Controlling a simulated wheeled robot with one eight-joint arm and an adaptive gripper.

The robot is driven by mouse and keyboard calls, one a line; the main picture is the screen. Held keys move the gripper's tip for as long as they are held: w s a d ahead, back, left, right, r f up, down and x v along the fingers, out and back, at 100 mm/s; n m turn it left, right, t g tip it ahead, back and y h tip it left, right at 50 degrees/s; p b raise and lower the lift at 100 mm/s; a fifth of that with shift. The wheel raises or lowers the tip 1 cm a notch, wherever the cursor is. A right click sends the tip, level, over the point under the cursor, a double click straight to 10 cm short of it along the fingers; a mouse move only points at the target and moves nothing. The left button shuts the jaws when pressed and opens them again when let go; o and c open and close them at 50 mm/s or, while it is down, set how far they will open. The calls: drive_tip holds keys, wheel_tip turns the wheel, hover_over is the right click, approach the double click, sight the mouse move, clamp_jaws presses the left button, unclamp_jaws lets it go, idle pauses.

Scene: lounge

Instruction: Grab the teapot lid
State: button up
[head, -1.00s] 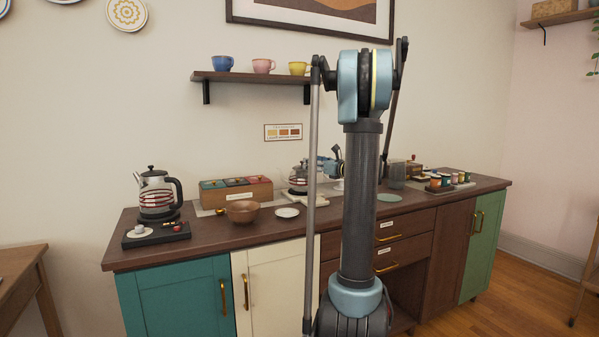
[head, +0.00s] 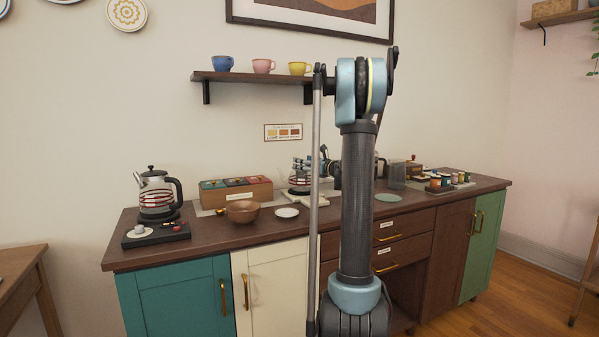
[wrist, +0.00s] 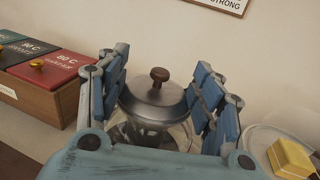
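The teapot (wrist: 135,132) is clear glass and stands on the counter; in the head view (head: 299,182) it is partly behind my gripper. Its lid (wrist: 152,101) is a shiny metal dome with a brown knob (wrist: 160,74), seated on top. My gripper (wrist: 162,70) is open, with its blue fingers on either side of the lid and knob in the wrist view. Nothing is gripped; whether a finger touches the lid's edge I cannot tell. In the head view my gripper (head: 311,165) is at the teapot's top and hides most of the lid.
A wooden box (wrist: 55,100) with coloured compartment lids stands left of the teapot. A plate with a yellow block (wrist: 292,157) is at the right. A kettle (head: 157,193), wooden bowl (head: 242,212) and small saucer (head: 287,212) are on the counter (head: 225,234). A shelf (head: 250,77) hangs above.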

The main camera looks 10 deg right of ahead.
drive_tip(key=shift+s, duration=0.1)
drive_tip(key=c, duration=1.2)
drive_tip(key=shift+o, duration=0.2)
